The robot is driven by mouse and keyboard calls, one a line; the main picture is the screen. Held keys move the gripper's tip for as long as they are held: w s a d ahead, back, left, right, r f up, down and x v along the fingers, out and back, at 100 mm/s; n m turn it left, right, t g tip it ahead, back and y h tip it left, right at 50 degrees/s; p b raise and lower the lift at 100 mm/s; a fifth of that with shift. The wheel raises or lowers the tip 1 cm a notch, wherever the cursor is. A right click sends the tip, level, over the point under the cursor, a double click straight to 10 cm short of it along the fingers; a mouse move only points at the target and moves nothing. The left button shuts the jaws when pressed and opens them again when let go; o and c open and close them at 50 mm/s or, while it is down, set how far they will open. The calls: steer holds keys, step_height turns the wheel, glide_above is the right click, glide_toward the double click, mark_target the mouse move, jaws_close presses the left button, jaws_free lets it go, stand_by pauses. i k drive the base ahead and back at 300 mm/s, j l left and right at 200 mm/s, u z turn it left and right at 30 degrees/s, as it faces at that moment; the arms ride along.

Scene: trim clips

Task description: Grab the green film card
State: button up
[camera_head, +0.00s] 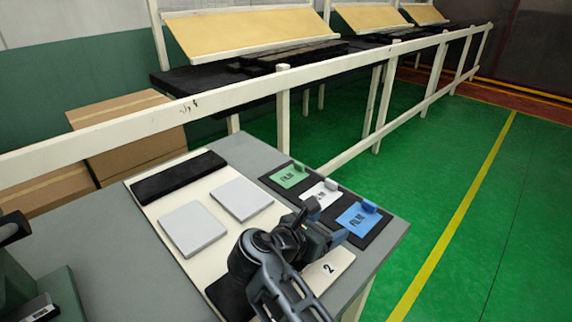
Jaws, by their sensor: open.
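The green film card (289,176) lies on a black pad at the back right of the grey table, with a small green clip or tab at its upper right edge. A white film card (319,194) and a blue film card (357,219) lie on black pads in the same row, nearer the front right corner. My gripper (325,222) is open above the table, close to the white and blue cards and apart from the green card. My arm hides part of the board below it. I cannot tell the exact height of the fingertips.
The grey table (105,262) carries a cream board (150,208) with a black bar (178,177) and two light grey plates (193,228) (242,199). A white rail (240,88) runs behind the table. Cardboard boxes (140,148) stand beyond it. Green floor is clear at right.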

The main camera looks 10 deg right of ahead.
mark_target(290, 176)
steer(key=i+j, duration=0.15)
steer(key=i, duration=0.25)
steer(key=i+j, duration=0.15)
steer(key=i, duration=0.3)
